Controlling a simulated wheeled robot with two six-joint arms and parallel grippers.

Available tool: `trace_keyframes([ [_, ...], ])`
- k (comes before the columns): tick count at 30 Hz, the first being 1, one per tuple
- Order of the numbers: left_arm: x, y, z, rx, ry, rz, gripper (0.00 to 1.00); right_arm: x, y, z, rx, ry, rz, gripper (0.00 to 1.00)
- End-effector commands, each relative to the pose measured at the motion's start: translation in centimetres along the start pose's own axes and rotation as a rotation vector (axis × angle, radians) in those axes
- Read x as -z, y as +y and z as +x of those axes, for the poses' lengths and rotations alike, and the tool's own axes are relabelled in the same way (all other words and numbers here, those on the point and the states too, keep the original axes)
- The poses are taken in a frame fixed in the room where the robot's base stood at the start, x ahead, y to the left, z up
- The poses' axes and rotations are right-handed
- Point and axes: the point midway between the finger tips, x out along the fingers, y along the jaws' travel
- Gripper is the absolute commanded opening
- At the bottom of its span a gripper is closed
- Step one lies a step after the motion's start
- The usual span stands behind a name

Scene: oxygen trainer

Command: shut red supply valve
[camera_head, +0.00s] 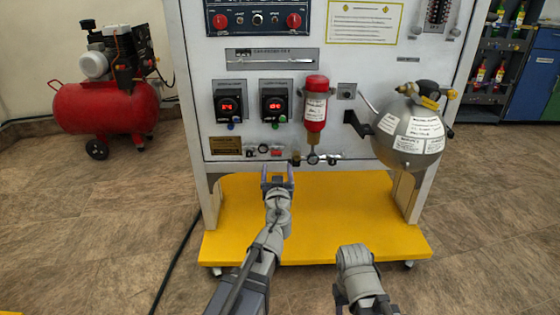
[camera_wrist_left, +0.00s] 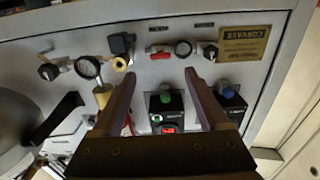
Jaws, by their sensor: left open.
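A small red valve handle (camera_head: 277,152) sits low on the white panel in the head view, in a row of small fittings. It also shows in the left wrist view (camera_wrist_left: 160,55), just beyond the fingertips and between their lines. I see no contact with the handle. My right arm shows at the bottom; its gripper fingers are not visible.
A pressure gauge (camera_wrist_left: 88,67) and brass fitting are near the left finger. Two black digital controllers (camera_head: 229,105) and a red cylinder (camera_head: 315,103) are above the row. A grey tank (camera_head: 410,133) juts out at right. The yellow base (camera_head: 330,205) lies below.

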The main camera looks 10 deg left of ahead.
Motion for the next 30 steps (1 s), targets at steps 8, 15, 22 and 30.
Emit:
trace_keyframes([
  [8, 0.0, 0.0, 1.7, 0.002, -0.001, 0.001, 0.78, 0.0, 0.0, 0.0, 0.0, 0.0, 0.0, 0.47],
  [15, 0.0, 0.1, 5.3, 0.003, -0.001, 0.001, 0.78, 0.0, 0.0, 0.0, 0.0, 0.0, 0.0, 0.47],
  [22, 0.0, 0.0, 7.8, 0.002, -0.001, 0.001, 0.78, 0.0, 0.0, 0.0, 0.0, 0.0, 0.0, 0.47],
  [30, 0.0, 0.0, 7.8, 0.001, -0.001, 0.001, 0.76, 0.0, 0.0, 0.0, 0.0, 0.0, 0.0, 0.47],
])
